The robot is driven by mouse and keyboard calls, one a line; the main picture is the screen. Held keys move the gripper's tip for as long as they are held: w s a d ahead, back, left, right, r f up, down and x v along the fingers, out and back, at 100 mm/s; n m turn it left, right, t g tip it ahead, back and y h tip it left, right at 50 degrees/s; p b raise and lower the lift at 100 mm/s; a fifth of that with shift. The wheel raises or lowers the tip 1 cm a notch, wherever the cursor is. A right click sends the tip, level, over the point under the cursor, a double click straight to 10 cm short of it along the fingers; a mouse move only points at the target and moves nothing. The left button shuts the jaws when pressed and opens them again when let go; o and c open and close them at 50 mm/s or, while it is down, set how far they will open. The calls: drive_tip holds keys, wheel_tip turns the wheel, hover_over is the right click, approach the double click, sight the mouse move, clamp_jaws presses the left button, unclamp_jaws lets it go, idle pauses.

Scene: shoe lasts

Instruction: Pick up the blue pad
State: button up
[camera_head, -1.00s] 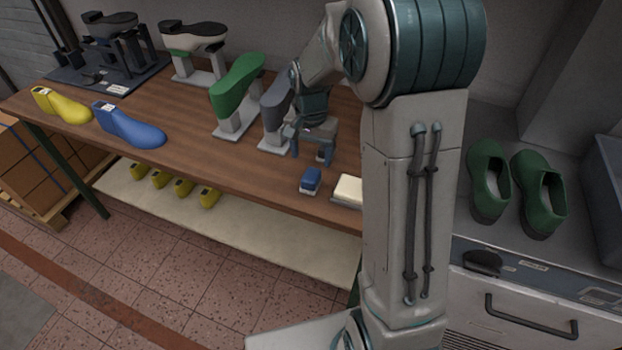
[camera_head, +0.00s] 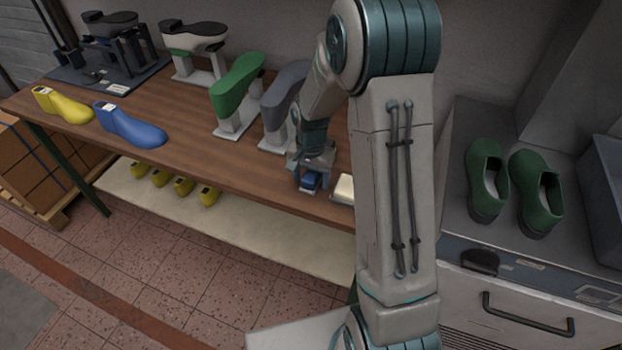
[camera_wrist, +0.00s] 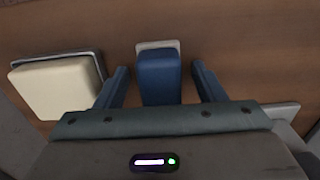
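The blue pad (camera_head: 309,181) lies on the brown wooden bench near its front edge. In the wrist view the blue pad (camera_wrist: 159,76) shows a pale grey strip at its far end. My gripper (camera_head: 311,184) is over it in the head view. In the wrist view my gripper (camera_wrist: 160,78) is open, with one dark blue finger on each side of the pad and a visible gap on both sides. The head view does not show the fingertips clearly.
A cream pad on a grey base (camera_wrist: 56,86) lies left of my gripper in the wrist view, close to one finger; it also shows in the head view (camera_head: 345,188). A grey last (camera_head: 283,107) and a green last (camera_head: 237,86) stand on the bench behind.

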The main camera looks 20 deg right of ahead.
sight(311, 173)
drive_tip(key=c, duration=0.9)
drive_tip(key=shift+r, duration=0.1)
drive_tip(key=shift+r, duration=0.5)
wheel_tip(311, 173, up, 3)
drive_tip(key=shift+w+f+b, duration=0.1)
drive_tip(key=shift+b, duration=0.25)
drive_tip(key=s+d+r+b, duration=0.1)
drive_tip(key=s+d+r, duration=0.6)
drive_tip(key=d, duration=0.2)
drive_tip(key=shift+s+d, duration=0.15)
drive_tip(key=shift+o, duration=0.5)
